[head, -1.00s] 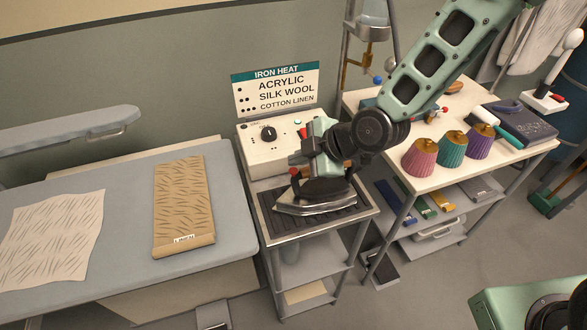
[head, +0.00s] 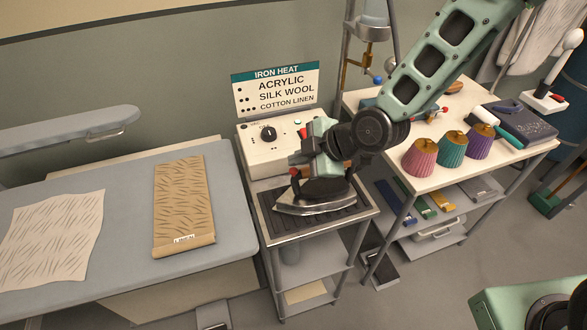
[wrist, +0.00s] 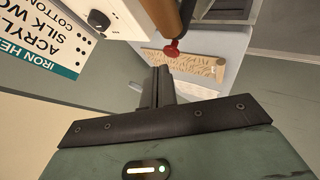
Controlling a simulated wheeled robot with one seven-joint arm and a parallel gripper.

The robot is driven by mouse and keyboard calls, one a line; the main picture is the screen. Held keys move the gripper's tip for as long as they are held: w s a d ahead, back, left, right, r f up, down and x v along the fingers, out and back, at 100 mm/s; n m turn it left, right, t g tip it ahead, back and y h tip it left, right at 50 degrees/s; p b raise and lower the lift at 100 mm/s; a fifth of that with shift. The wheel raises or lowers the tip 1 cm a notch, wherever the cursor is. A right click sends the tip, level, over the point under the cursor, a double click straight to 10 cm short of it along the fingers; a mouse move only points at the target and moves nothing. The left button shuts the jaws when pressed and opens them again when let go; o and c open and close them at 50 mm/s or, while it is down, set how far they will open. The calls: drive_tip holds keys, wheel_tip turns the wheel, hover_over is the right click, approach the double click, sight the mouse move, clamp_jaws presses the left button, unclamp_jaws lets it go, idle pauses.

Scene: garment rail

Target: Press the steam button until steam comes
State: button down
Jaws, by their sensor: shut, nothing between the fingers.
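The iron (head: 312,205) rests on the dark ribbed rest of the stand (head: 345,222), its metal soleplate down. Its brown handle (wrist: 165,15) ends in a red button (wrist: 172,47), which I take for the steam button. It also shows as a small red spot in the head view (head: 295,171). My gripper (wrist: 162,72) is shut and empty, its fingertips close to the red button. I cannot tell whether they touch it. In the head view my wrist covers part of the iron. No steam shows.
A control box (head: 265,155) with a black dial stands behind the iron, under the iron heat sign (head: 277,88). The ironing board (head: 110,220) with a linen-labelled piece (head: 183,205) is at left. A table (head: 400,190) with coloured lampshade-like cones is at right.

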drive_tip(key=shift+f, duration=0.15)
drive_tip(key=shift+f+b, duration=0.3)
drive_tip(key=shift+b, duration=0.25)
drive_tip(key=shift+f+b, duration=0.45)
drive_tip(key=shift+b, duration=0.05)
idle(0.6)
drive_tip(key=shift+r, duration=0.1)
drive_tip(key=shift+r+p, duration=0.55)
drive_tip(key=shift+r, duration=0.25)
drive_tip(key=shift+r, duration=0.1)
wheel_tip(320, 180, up, 5)
drive_tip(key=p, duration=0.3)
idle(0.6)
